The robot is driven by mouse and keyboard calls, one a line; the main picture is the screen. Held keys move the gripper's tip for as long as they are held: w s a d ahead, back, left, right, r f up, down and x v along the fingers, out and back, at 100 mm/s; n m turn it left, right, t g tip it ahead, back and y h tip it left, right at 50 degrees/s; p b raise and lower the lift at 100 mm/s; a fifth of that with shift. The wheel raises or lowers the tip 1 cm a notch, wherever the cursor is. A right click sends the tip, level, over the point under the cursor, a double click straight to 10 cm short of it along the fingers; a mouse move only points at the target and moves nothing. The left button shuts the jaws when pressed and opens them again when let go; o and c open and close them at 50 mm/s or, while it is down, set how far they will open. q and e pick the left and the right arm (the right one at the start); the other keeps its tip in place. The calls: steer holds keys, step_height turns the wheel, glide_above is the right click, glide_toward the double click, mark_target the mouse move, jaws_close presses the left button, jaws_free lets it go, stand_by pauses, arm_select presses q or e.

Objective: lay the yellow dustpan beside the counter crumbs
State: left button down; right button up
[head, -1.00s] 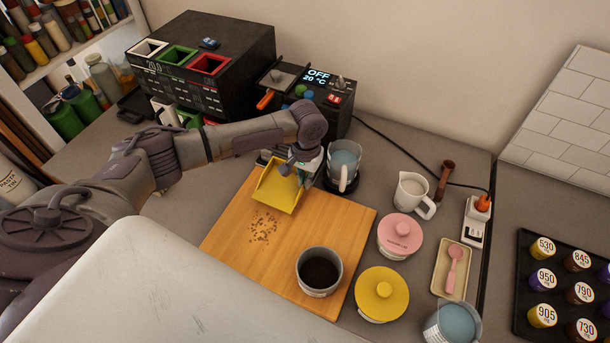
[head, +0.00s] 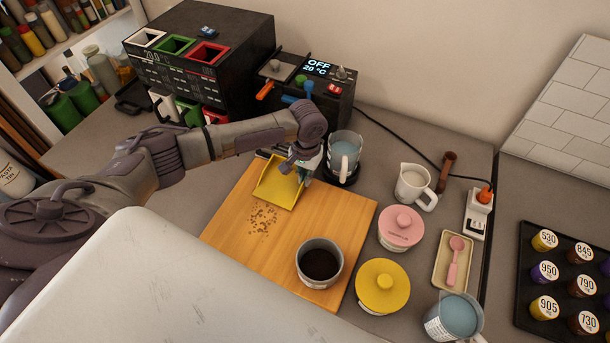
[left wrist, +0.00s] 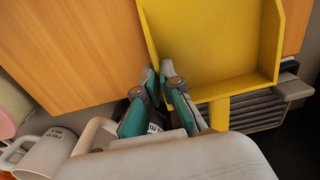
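The yellow dustpan (head: 274,187) is over the back left part of the wooden board, its open side facing the crumbs. The brown crumbs (head: 263,219) lie scattered on the board just in front of it. My left gripper (head: 303,172) is at the dustpan's right edge. In the left wrist view, the gripper's fingertips (left wrist: 160,76) are close together at the corner of the dustpan's side wall (left wrist: 215,45), which appears pinched between them. The yellow handle (left wrist: 219,113) shows beside the fingers. Whether the dustpan touches the board cannot be told. My right gripper is not in view.
The board (head: 230,240) also carries a dark-filled cup (head: 320,263). A glass beaker (head: 343,155) stands close right of my gripper, with a black control box (head: 325,95) behind. A white pitcher (head: 413,185), pink jar (head: 401,228) and yellow-lidded jar (head: 382,286) stand to the right.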

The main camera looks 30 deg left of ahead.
arm_select(q)
steer(key=shift+f, duration=0.15)
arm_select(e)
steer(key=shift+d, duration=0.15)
arm_select(q)
steer(key=c, duration=1.8)
jaws_free()
steer(key=o, duration=0.5)
steer(key=shift+o, duration=0.3)
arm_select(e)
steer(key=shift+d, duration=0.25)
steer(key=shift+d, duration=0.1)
arm_select(q)
step_height(320, 180, up, 12)
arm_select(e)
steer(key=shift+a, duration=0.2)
arm_select(q)
steer(key=shift+f, duration=0.1)
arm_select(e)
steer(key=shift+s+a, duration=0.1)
